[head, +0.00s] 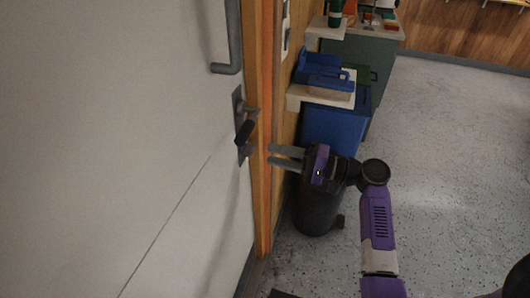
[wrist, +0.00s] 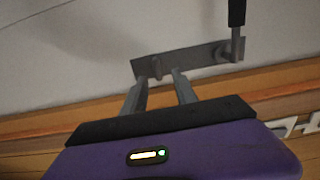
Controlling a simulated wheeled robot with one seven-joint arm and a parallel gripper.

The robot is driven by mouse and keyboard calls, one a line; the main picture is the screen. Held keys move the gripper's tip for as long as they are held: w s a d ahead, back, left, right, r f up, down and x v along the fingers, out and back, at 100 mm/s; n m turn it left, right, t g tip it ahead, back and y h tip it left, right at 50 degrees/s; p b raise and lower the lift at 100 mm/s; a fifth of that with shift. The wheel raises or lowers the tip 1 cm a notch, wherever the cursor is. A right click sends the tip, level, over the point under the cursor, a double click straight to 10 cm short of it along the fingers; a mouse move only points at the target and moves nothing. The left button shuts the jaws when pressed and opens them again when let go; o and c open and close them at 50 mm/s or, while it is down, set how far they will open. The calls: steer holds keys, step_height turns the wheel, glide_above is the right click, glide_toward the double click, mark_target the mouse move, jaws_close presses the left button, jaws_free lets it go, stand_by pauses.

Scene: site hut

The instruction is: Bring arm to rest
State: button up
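My gripper (head: 270,155) is at the end of my purple and black arm, in front of the orange wooden door frame. Its two grey fingers point left toward the door. In the wrist view my gripper (wrist: 164,80) shows its fingers apart with nothing between them. Beyond the fingertips is the metal lock plate (wrist: 190,62) with a black lever handle (wrist: 236,14). In the head view the lever handle (head: 244,132) sits on the pale door, left of the fingertips. I cannot tell whether the fingertips touch anything.
The pale door (head: 130,130) fills the left, with a grey pull bar (head: 235,40). A blue bin (head: 335,128), a shelf with a blue tray (head: 322,72) and a cabinet (head: 372,58) line the wall. The speckled floor (head: 450,170) at right is clear.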

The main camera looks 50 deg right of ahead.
steer(key=shift+v, duration=0.8)
steer(key=shift+d, duration=0.1)
